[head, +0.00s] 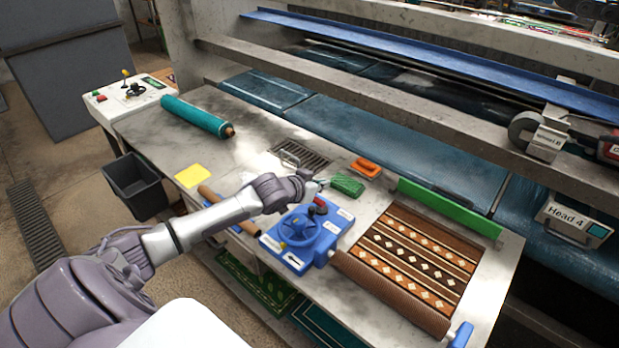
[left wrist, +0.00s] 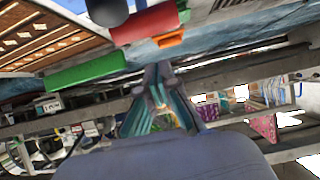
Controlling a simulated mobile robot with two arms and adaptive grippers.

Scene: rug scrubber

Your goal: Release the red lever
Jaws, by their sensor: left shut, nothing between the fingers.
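The red lever (head: 320,202) is a small red handle on the blue machine (head: 303,236), beside its blue handwheel (head: 298,228). My left gripper (head: 318,184) is just above and behind the lever, over the table. Its fingers are shut with nothing between them, and I see no contact with the lever. In the left wrist view the fingertips (left wrist: 158,72) point up the picture, and a red bar that looks like the lever (left wrist: 145,23) shows above them, apart from them. My right gripper is not in view.
A patterned brown rug (head: 415,256) lies right of the machine. A green brush (head: 347,185) and an orange brush (head: 366,168) lie just beyond my gripper. A teal roll (head: 197,116) and a yellow cloth (head: 192,176) lie at left.

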